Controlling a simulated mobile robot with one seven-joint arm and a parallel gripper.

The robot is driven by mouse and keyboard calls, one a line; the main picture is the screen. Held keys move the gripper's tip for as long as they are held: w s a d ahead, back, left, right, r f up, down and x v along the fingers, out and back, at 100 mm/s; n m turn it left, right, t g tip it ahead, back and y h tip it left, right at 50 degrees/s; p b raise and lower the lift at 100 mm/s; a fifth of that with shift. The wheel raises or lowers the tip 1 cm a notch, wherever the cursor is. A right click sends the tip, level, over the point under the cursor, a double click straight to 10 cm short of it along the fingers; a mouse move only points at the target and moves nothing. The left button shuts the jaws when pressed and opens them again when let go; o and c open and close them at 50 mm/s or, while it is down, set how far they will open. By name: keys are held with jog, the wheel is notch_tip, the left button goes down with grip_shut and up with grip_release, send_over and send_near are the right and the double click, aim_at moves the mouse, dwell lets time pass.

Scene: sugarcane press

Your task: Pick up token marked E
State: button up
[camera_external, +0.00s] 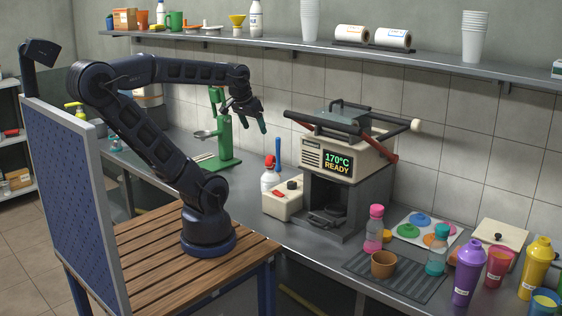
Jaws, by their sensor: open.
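No token with a readable letter E shows. Several coloured round pieces, among them a green one (408,231) and a blue one (420,219), lie on a white sheet or tray (455,238) right of the press; I cannot tell whether these are tokens. My gripper (246,119) is open and seems empty. It is raised in the air near the green stand (226,140), left of the press and well away from the coloured pieces.
The press (341,160) with display "170°C READY" stands mid-counter, its handles jutting out. Right of it are bottles, a brown cup (383,264) on a dark mat (425,289), and purple (467,272) and yellow (534,268) shakers. A shelf (270,45) runs above.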

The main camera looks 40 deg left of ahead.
jog(key=shift+w, duration=0.1)
jog(key=w+a+f+m+g, duration=0.1)
jog(key=w+a+m, duration=0.2)
jog(key=w, duration=1)
jog(key=w+a+f+m, duration=0.1)
jog(key=w+a+m, duration=0.2)
jog(key=w, duration=0.9)
jog(key=w+a+f+m+g, duration=0.2)
jog(key=w+f+m, duration=0.4)
jog(key=w+f, duration=0.65)
jog(key=w+f+m, duration=0.1)
jog(key=w+f, duration=0.2)
jog(key=f, duration=0.5)
jog(key=w+f+m+g, duration=0.1)
jog(key=w+f, duration=0.3)
jog(key=f, duration=0.4)
jog(key=w+f+m, duration=0.2)
jog(key=w+f, duration=0.1)
jog(key=f, duration=0.5)
jog(key=shift+w+a+f+m, duration=0.2)
jog(key=shift+a+f+m, duration=0.1)
jog(key=shift+m, duration=0.1)
jog(key=c, duration=1.1)
